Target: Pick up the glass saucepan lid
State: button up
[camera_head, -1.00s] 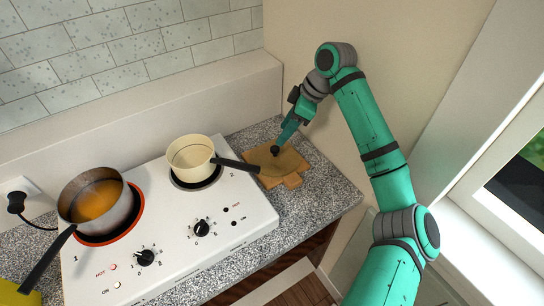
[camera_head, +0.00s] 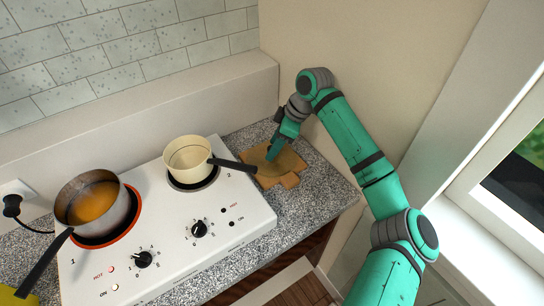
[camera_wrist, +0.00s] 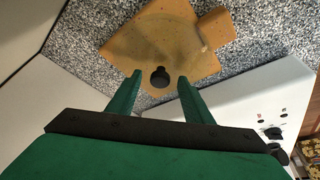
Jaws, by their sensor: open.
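The glass saucepan lid (camera_head: 287,161) lies on a wooden board (camera_head: 291,181) on the counter, right of the stove. It is see-through, so its edge is faint. In the wrist view its black knob (camera_wrist: 160,76) shows between my fingertips, with the clear lid (camera_wrist: 165,42) around and beyond it on the board (camera_wrist: 215,28). My gripper (camera_head: 272,155) points down at the lid. In the wrist view my gripper (camera_wrist: 160,80) is open, one finger on each side of the knob, with gaps showing. In the head view my fingers hide the knob.
A cream saucepan (camera_head: 188,157) stands on the back burner; its dark handle (camera_head: 235,165) reaches over the board's left edge. A steel pan (camera_head: 92,203) with orange contents stands on the left burner of the white stove (camera_head: 180,235). A wall rises behind and right of the board.

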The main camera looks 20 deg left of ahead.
grip_shut()
jog(key=shift+r, duration=0.1)
notch_tip(320, 180, up, 18)
dwell(0.6)
jog(key=c, duration=1.1)
grip_release()
grip_shut()
